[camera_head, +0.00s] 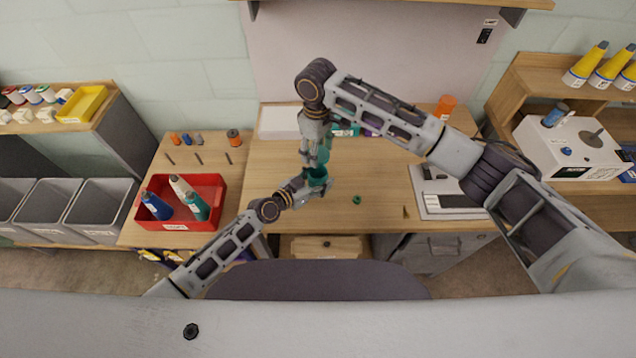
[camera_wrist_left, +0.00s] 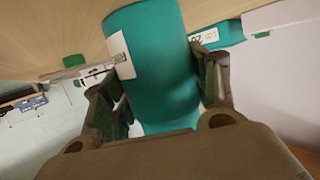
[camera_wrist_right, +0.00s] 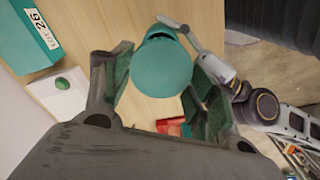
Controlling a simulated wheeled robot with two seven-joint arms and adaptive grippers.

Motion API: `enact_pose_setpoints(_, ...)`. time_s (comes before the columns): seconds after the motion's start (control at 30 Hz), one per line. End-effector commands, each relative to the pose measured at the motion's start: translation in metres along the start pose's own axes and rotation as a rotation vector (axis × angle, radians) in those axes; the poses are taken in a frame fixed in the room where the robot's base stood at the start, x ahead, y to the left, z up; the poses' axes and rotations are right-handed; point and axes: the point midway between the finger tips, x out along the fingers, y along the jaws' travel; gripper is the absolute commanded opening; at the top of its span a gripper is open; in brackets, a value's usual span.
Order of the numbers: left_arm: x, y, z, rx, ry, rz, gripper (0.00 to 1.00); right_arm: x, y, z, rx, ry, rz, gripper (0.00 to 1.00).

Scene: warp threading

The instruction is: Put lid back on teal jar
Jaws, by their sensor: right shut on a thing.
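The teal jar (camera_head: 318,177) has its dark mouth up, low over the middle of the table. It fills the left wrist view (camera_wrist_left: 160,65), with a white label on its side. My left gripper (camera_head: 309,187) is shut around its body. My right gripper (camera_head: 320,152) is just above, pointing down. It is shut on a rounded teal piece that looks like the lid (camera_wrist_right: 161,72). The lid is over the jar mouth; a dark strip of the mouth (camera_wrist_right: 160,37) shows past its edge. The frames do not show the two seated together.
A teal ring (camera_head: 357,199) lies on the table right of the jar. A red tray (camera_head: 176,226) with bottles is at left. A teal labelled box (camera_wrist_right: 30,37) and a small green disc (camera_wrist_right: 62,83) lie nearby. A keyboard-like device (camera_head: 452,201) is at right.

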Motion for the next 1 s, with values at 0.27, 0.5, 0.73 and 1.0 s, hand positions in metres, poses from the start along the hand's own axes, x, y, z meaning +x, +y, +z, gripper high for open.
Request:
enact_pose_setpoints(0.27, 0.000, 0.000, 0.000, 0.000, 0.000, 0.000, 0.16, 0.000, 0.000, 0.000, 0.000, 0.000, 0.000, 0.46)
enact_pose_setpoints(0.5, 0.000, 0.000, 0.000, 0.000, 0.000, 0.000, 0.16, 0.011, -0.001, 0.000, 0.000, 0.000, -0.002, 0.46)
enact_pose_setpoints(0.73, 0.000, 0.000, 0.000, 0.000, 0.000, 0.000, 0.16, 0.032, -0.001, 0.000, 0.000, -0.001, -0.001, 0.46)
enact_pose_setpoints(1.0, 0.000, 0.000, 0.000, 0.000, 0.000, 0.000, 0.16, 0.050, 0.000, 0.000, 0.001, 0.000, 0.001, 0.46)
